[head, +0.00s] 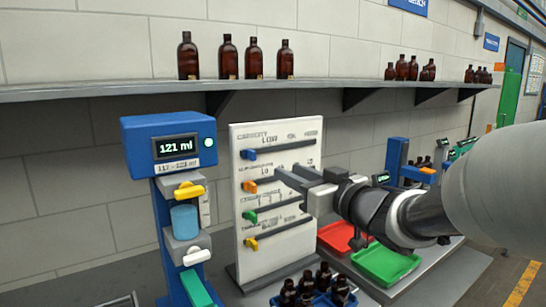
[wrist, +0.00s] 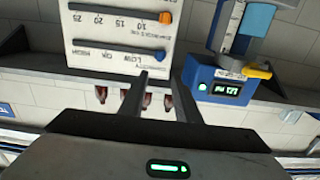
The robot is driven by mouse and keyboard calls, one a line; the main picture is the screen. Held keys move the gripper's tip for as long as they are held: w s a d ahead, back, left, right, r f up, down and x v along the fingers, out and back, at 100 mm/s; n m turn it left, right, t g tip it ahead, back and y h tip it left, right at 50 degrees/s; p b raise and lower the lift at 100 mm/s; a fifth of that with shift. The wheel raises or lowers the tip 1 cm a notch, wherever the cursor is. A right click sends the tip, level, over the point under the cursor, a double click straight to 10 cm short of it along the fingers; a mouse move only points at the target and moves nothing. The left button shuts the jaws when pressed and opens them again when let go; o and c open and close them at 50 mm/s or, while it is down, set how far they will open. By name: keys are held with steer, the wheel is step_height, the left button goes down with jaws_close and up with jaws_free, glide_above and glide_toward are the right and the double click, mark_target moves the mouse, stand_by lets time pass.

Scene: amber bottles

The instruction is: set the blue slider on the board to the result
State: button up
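The white upright board (head: 284,133) has a top row labelled capacity, with low, OK and high marks that are small but partly readable. The blue slider (head: 249,154) sits at the left end of that row's slot; in the upside-down wrist view the blue slider (wrist: 160,57) is beside the word LOW. The blue measuring device (head: 140,130) shows 121 ml on its display (head: 175,146), with a 117–123 ml label below. My gripper (head: 287,175) is in front of the board, below the top slot and right of the slider. Its fingers (wrist: 161,75) are apart and empty.
Orange (head: 250,186), green (head: 250,216) and yellow (head: 251,244) sliders sit on the lower rows. A blue crate of small bottles (head: 318,290) stands before the board. Red (head: 335,236) and green (head: 385,264) trays lie to the right. A shelf (head: 150,91) with amber bottles runs above.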

mark_target(254, 156)
steer(key=x, duration=1.5)
steer(key=shift+w+a+p, duration=0.25)
steer(key=shift+p, duration=0.15)
jaws_close()
